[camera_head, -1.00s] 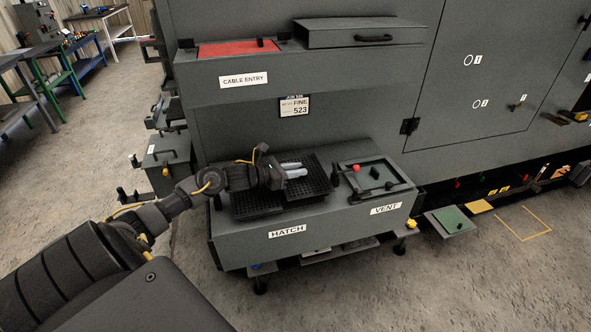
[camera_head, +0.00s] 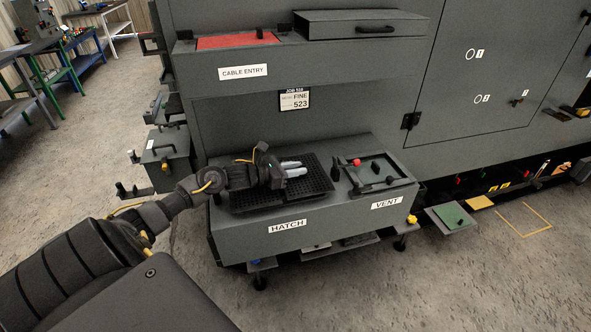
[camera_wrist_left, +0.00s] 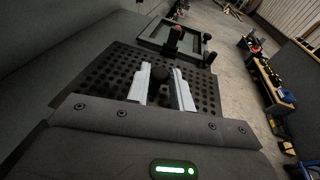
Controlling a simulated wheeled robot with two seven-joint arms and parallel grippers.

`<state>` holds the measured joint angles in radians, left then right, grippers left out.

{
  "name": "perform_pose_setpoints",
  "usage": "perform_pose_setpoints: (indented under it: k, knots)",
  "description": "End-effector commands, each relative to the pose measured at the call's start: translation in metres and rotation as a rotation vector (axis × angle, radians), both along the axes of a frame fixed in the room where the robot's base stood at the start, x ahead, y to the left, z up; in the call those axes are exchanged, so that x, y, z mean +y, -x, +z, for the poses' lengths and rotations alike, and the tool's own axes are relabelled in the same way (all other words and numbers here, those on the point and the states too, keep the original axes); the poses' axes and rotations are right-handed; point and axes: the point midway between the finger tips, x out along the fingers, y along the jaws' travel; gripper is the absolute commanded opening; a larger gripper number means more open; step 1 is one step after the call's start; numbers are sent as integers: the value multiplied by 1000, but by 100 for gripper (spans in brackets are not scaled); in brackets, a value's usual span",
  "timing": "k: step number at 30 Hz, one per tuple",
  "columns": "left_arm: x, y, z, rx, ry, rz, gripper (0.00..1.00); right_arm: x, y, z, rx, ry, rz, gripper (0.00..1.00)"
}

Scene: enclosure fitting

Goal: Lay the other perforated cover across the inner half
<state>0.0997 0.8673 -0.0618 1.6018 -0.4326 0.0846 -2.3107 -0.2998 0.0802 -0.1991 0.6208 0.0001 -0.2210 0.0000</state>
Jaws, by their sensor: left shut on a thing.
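My left gripper (camera_head: 293,168) is over the bench section labelled HATCH, its pale fingers pointing right. In the left wrist view the fingers (camera_wrist_left: 164,84) are closed about a dark knob on a black perforated cover (camera_wrist_left: 205,92). This cover (camera_head: 318,178) lies flat or nearly flat at the hatch; whether it is fully seated I cannot tell. More perforated surface (camera_head: 250,201) shows to the left and front, under and beside my wrist. The seam between the two covers is hard to make out. My right gripper is not in view.
Right of the hatch is the VENT frame (camera_head: 405,180), with a red knob (camera_head: 356,162) and dark upright parts near the hatch edge. Above are a red-floored cable entry recess (camera_head: 235,42) and a lidded box (camera_head: 340,25). A green plate (camera_head: 451,215) sits low at right.

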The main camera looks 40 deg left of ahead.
Motion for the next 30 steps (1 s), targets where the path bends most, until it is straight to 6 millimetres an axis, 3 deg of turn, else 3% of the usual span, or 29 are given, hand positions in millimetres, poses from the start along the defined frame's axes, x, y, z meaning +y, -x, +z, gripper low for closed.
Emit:
perform_pose_setpoints:
  k: [1,2,6,16,21,23,30]
  knots:
    - [0,0,2,-3,0,1,0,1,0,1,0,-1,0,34]
    - [0,0,1,0,0,0,27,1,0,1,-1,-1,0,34]
    - [0,0,1,0,0,0,44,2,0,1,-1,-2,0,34]
    - [0,0,4,0,0,0,44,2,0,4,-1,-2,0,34]
    - [0,0,19,-1,0,1,44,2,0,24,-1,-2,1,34]
    - [5,10,12,3,-5,1,44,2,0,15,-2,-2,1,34]
    - [24,55,21,5,-5,-2,44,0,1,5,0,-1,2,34]
